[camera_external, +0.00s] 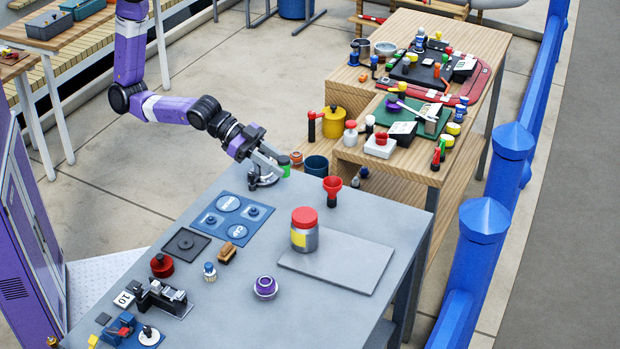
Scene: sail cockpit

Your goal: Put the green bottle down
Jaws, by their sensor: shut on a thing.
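The green bottle (284,163) shows only as a small green piece at the tips of my gripper (276,166); the fingers hide the rest. My gripper reaches down from the upper left and is shut on the bottle, over the far edge of the grey table (372,228). I cannot tell whether the bottle's bottom touches anything.
A small dark metal fixture (263,181) stands just under my gripper. A red funnel-like piece (332,188), a red-lidded jar (304,236) and a blue panel (231,222) are on the grey table. A grey board (350,264) has bare room. Wooden tables full of items stand behind.

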